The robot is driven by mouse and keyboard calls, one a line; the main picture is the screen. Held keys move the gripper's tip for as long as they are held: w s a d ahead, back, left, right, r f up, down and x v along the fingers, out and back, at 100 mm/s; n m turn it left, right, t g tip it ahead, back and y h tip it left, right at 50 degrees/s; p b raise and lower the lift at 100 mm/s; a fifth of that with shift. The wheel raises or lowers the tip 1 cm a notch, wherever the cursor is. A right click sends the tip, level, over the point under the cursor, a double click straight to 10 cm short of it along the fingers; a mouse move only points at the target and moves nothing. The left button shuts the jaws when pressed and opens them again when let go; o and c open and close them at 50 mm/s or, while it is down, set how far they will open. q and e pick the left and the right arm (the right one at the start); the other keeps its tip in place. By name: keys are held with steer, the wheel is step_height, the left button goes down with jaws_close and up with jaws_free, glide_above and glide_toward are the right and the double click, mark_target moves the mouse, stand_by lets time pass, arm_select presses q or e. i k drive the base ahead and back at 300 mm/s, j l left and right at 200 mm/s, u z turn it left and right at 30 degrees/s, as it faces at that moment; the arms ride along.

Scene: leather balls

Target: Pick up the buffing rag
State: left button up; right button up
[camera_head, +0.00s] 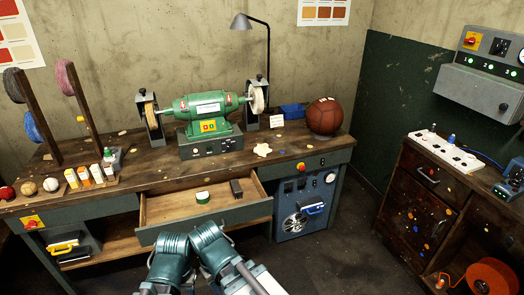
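A flat cream-coloured piece with an uneven outline (262,150) lies on the wooden workbench (300,146), right of the green buffing machine (207,108); it looks like a cloth, perhaps the buffing rag. A blue bundle (292,110) lies farther back, beside the brown leather ball (324,116); I cannot tell whether it is cloth. Two teal links of my arms show at the bottom centre, in front of the open drawer. No gripper fingers show, and both links are apart from the cream piece and the blue bundle.
The open drawer (205,228) juts forward, holding a green-and-white tin (203,197) and a dark block (236,188). A lamp (242,22) stands behind the machine. Bottles and small balls line the bench's left. A brown cabinet (428,200) stands right, with floor between.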

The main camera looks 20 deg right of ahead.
mark_target(262, 150)
steer(key=i+l, duration=0.3)
steer(key=i, duration=0.2)
steer(key=i+l, duration=0.3)
steer(key=i, duration=0.2)
steer(key=i+l, duration=0.25)
steer(key=i, duration=0.2)
steer(key=i+l+z, duration=0.1)
steer(key=i+l, duration=0.2)
steer(key=i, duration=0.2)
